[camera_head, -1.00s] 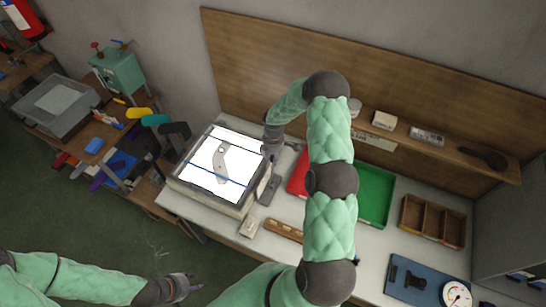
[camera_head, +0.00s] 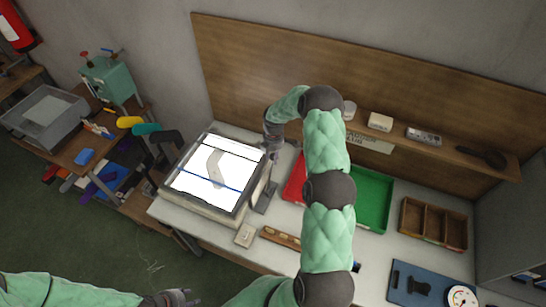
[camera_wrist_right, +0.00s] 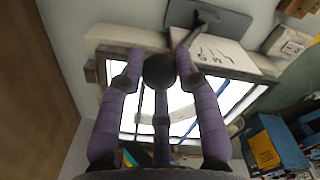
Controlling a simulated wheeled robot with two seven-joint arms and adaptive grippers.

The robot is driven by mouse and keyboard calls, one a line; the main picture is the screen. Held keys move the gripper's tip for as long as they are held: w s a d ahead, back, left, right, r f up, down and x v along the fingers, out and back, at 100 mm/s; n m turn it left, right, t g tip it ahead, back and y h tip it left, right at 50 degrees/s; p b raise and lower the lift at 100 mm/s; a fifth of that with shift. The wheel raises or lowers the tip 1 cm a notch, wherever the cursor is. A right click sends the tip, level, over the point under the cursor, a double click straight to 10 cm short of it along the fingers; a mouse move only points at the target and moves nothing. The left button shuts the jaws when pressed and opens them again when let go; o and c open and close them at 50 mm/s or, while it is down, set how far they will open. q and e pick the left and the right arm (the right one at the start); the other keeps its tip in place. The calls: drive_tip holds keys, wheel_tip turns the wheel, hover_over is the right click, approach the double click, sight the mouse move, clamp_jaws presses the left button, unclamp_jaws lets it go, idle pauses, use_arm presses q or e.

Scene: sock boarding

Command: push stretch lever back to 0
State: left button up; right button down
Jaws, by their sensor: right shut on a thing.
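My right gripper (camera_head: 272,143) is at the right edge of the light box (camera_head: 237,213), partly hidden by its own arm. In the right wrist view, its purple fingers (camera_wrist_right: 160,62) close around a dark round knob (camera_wrist_right: 158,73) on the stretch lever (camera_wrist_right: 187,38). The lever runs to a dark grey base plate (camera_wrist_right: 228,20); this base also shows in the head view (camera_head: 262,198). A pale grey sock-like shape (camera_head: 215,165) lies on the bright panel between a black line and a blue line. My left gripper (camera_head: 178,297) is low at the left, away from the box; its fingers are unclear.
A red tray (camera_head: 294,182) and a green tray (camera_head: 373,200) are behind and beside my right arm. A wooden divided box (camera_head: 433,222), a blue mat (camera_head: 412,283) and a dial gauge (camera_head: 461,297) stand at the right. A shelf (camera_head: 470,157) runs along the back board.

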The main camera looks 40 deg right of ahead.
drive_tip(key=c, duration=1.1)
unclamp_jaws()
drive_tip(key=shift+w+d+r, duration=0.25)
drive_tip(key=shift+w, duration=0.1)
drive_tip(key=shift+o, duration=1.1)
drive_tip(key=shift+w, duration=0.1)
drive_tip(key=shift+f, duration=0.2)
drive_tip(key=shift+r, duration=0.2)
wheel_tip(320, 180, up, 12)
drive_tip(key=shift+f, duration=0.2)
